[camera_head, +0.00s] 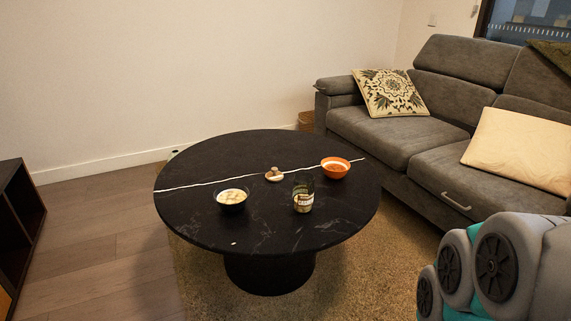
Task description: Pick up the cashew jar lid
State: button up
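A small, pale tan round piece with a darker knob-like top (274,175) lies near the middle of the black round table (265,225). It looks like the cashew jar lid, but it is too small to be certain. A glass jar with a pale label (303,192) stands upright to its right and nearer to me, apart from it. My gripper is not in view. Grey and teal arm parts of mine show at the lower right, away from the table.
A dark bowl with pale contents (232,197) stands left of the jar, and an orange bowl (335,168) stands to the right. A grey sofa (400,140) with cushions borders the right side. A dark shelf (18,225) stands at left. Wood floor at front left is clear.

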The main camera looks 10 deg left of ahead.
aim_at(273, 176)
jog(key=i+l, duration=0.1)
jog(key=i, duration=0.45)
jog(key=i+l+u, duration=0.1)
jog(key=i, duration=0.5)
